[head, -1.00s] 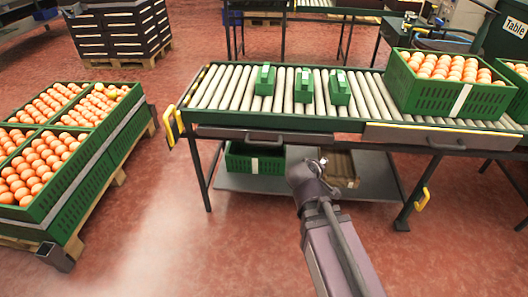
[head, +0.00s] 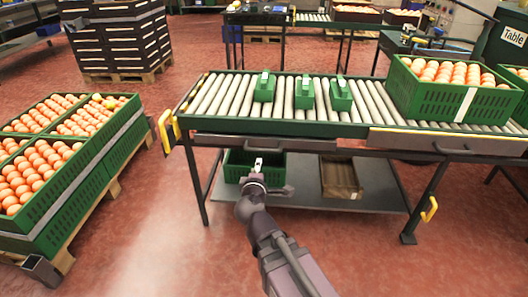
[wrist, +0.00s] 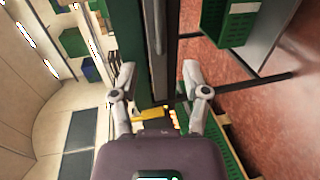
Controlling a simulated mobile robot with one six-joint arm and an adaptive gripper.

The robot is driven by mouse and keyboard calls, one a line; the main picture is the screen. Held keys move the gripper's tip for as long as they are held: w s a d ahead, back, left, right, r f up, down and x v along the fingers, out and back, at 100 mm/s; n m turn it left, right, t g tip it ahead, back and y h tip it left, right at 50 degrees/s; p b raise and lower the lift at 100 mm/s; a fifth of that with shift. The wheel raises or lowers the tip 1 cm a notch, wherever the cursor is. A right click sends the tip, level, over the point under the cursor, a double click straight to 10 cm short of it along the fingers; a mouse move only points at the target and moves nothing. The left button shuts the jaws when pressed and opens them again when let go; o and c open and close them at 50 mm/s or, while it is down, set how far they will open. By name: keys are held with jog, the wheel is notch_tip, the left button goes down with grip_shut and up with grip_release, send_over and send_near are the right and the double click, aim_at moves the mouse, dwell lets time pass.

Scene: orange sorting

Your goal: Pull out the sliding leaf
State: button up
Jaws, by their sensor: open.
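A dark front strip (head: 225,139) with a dark bar handle (head: 265,140) runs under the left part of the roller table; it looks like the front of the sliding leaf, and it lies flush below the table. The handle also shows in the wrist view (wrist: 156,25), upright in the picture. My gripper (wrist: 159,70) is open and empty, its two fingers on either side of the table's front edge line as seen from the wrist. The handle lies beyond the fingertips, apart from them. In the head view my wrist is below and in front of the handle, and the fingers are hard to make out.
The roller table (head: 225,95) carries three small green carriers (head: 303,92) and a green crate of oranges (head: 435,98). A green crate (head: 237,165) and a brown box (head: 340,178) sit on the lower shelf. Stacked orange crates (head: 75,185) stand at left. The red floor in front is clear.

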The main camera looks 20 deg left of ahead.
aim_at(263, 151)
jog(key=shift+b+x, duration=1.45)
jog(key=shift+x, duration=5.45)
jog(key=shift+d, duration=0.1)
jog(key=shift+c, duration=0.2)
